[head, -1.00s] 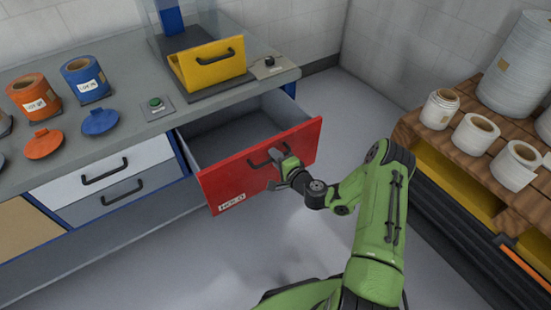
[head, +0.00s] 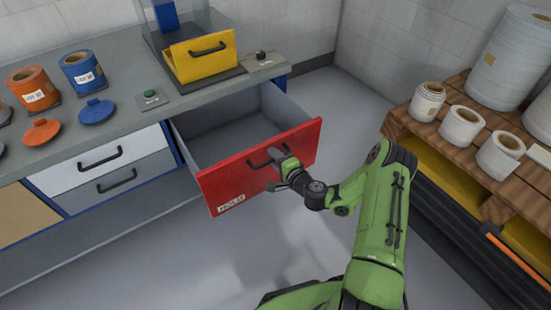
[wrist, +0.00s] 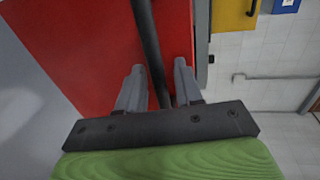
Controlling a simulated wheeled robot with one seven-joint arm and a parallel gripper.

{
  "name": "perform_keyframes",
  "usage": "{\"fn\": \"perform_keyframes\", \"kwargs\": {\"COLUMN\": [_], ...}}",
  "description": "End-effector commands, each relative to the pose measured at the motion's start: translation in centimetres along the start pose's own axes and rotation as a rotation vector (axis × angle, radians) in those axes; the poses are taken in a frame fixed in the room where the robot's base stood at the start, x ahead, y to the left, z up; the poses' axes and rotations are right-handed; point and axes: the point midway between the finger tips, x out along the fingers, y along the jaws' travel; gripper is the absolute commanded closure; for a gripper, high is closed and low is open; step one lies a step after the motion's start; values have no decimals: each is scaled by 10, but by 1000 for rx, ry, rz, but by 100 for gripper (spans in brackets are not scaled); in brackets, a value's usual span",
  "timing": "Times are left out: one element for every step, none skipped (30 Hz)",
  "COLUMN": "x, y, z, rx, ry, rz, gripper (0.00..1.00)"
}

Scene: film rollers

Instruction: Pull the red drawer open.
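The red drawer (head: 235,182) stands well out from the grey counter, and its empty-looking grey inside shows behind the red front. Its dark bar handle (head: 256,162) is partly hidden by my gripper (head: 277,162), which reaches it from the right. In the wrist view, the handle (wrist: 149,40) runs between the two grey fingers of my gripper (wrist: 160,75), with the red front (wrist: 85,50) behind.
The grey counter (head: 60,163) carries reels, lids, a green button (head: 150,94) and a yellow bin (head: 203,60). A wooden rack (head: 440,137) with white rolls stands at the right. Floor between the drawer and rack is clear, apart from my arm.

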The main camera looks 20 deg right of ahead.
Motion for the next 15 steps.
{"fn": "perform_keyframes", "kwargs": {"x": [0,0,-1,-3,-6,-11,-17,-24,-34,-43,-52,-63,-72,-81,-92], "y": [0,0,0,0,1,1,1,1,1,2,1,0,0,0,0], "z": [0,0,0,0,0,-1,0,-1,-1,-1,-1,-1,-1,-1,-1], "rx": [0,0,1,1,3,4,6,7,10,10,12,13,14,14,14], "ry": [0,0,0,0,0,1,1,1,2,3,4,4,4,4,5], "rz": [0,0,1,1,2,4,4,5,6,7,6,6,6,4,5], "gripper": [65,65,65,65,65,65,65,65,65,65,65,65,65,65,65]}}
